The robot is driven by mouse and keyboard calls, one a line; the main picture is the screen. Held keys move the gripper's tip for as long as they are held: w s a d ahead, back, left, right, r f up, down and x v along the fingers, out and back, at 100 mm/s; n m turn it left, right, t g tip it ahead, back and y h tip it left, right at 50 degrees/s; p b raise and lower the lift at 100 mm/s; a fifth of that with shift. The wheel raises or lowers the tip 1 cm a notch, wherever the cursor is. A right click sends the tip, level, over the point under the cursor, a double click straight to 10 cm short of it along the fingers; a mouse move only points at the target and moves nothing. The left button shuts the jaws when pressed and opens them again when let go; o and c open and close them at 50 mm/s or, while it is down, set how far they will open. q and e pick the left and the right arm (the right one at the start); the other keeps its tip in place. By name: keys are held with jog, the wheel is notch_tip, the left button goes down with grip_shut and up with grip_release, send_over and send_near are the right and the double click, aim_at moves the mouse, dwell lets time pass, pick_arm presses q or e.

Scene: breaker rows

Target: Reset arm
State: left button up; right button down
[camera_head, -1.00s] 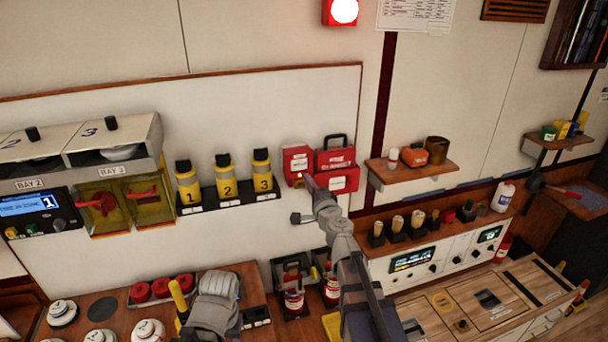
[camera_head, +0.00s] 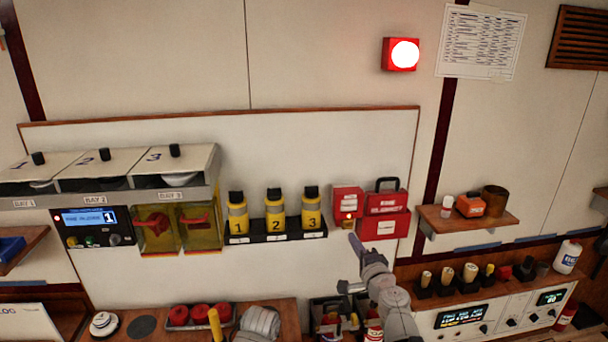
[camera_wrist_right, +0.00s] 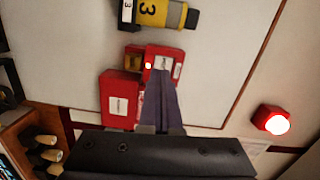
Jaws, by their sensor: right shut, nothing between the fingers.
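My right gripper (camera_head: 353,262) is in the lower right of the head view, reaching up toward the wall panel. In the right wrist view its two dark fingers (camera_wrist_right: 163,100) are together, with nothing between them. The fingers point at a small red box (camera_head: 347,202) with a lit spot near its bottom; the box also shows in the right wrist view (camera_wrist_right: 165,58). I cannot tell whether the fingertips touch it. A red case (camera_head: 384,226) with a black handle is beside the box. My left gripper is not in view.
Numbered yellow bottles (camera_head: 275,211) stand in a rack left of the red box. A control unit with a blue display (camera_head: 90,217) and yellow covers (camera_head: 160,236) are further left. A red alarm light (camera_head: 402,54) glows above. A wooden shelf (camera_head: 468,219) is at right.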

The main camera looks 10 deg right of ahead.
jog(key=s+a+f+n+g+y+b, duration=0.25)
jog(key=s+a+f+n+g, duration=0.25)
jog(key=a+f+n, duration=0.35)
jog(key=s+a+f+n+g+y+b, duration=0.25)
jog(key=s+a+f+n+g, duration=0.3)
jog(key=a+f, duration=0.55)
jog(key=s+d+f+n+g+h+b, duration=0.3)
jog(key=s+d+f+n+g+h, duration=0.2)
jog(key=s+f, duration=0.6)
jog(key=s+g+h, duration=0.2)
jog(key=h, duration=0.1)
jog(key=shift+s+f+h+b, duration=0.15)
jog(key=shift+s+h+b, duration=0.15)
jog(key=shift+h+b, duration=0.1)
jog(key=shift+a, duration=0.1)
